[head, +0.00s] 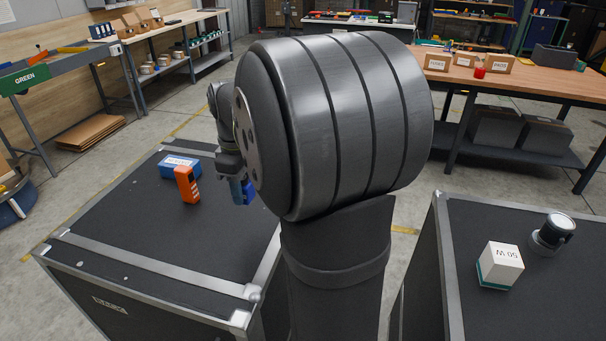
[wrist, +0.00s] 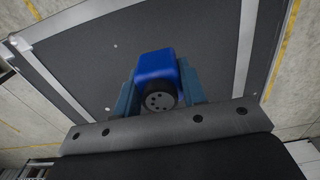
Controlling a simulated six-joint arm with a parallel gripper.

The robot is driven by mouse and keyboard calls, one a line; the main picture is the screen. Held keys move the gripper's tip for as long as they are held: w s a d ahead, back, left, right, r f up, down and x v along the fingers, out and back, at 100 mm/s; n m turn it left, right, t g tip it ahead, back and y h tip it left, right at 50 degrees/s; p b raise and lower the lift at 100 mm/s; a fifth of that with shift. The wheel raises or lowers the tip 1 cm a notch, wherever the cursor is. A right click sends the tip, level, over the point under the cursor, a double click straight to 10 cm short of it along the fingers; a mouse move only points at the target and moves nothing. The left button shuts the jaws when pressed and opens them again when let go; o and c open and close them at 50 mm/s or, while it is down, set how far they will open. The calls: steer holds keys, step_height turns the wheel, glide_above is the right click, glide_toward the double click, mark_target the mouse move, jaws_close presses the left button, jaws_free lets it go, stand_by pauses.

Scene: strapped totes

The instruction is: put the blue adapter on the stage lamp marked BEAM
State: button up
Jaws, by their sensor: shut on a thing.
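My gripper (wrist: 158,100) is shut on the blue adapter (wrist: 155,68), with a blue-grey finger on each side of it. The adapter's round dark end with small holes faces the wrist camera. In the head view the adapter (head: 248,192) shows at the gripper's end, over the right part of the left black case; the gap below it is hard to judge. A lamp (head: 553,232) with a round pale face stands on the right black case. I cannot read any BEAM mark on it. My arm hides the middle of the head view.
The left case (head: 130,225) also carries an orange device (head: 186,184) and a blue box with a white label (head: 180,167). A white and teal box marked M 05 (head: 500,265) stands by the lamp on the right case (head: 465,225). A floor gap separates the cases. Workbenches stand behind.

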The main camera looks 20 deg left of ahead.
steer(key=w+d+r+m, duration=0.2)
steer(key=w+d+m, duration=0.2)
steer(key=w+d, duration=0.7)
steer(key=w+d+r+m, duration=0.25)
steer(key=w+d, duration=0.45)
steer(key=d, duration=0.8)
steer(key=w+d+r+m, duration=0.15)
steer(key=d+m, duration=0.35)
steer(key=d, duration=1.8)
steer(key=s+d+r+m, duration=0.15)
steer(key=s+d, duration=0.35)
steer(key=d, duration=0.5)
steer(key=s+d+m, duration=0.3)
steer(key=s+d, duration=0.2)
steer(key=d, duration=0.5)
steer(key=s+d+r+m, duration=0.15)
steer(key=s+d, duration=0.35)
steer(key=d, duration=0.5)
glide_above(563, 221)
steer(key=shift+m, duration=0.25)
step_height(563, 221, down, 8)
steer(key=shift+r, duration=0.2)
steer(key=shift+f, duration=2.05)
steer(key=shift+f, duration=0.15)
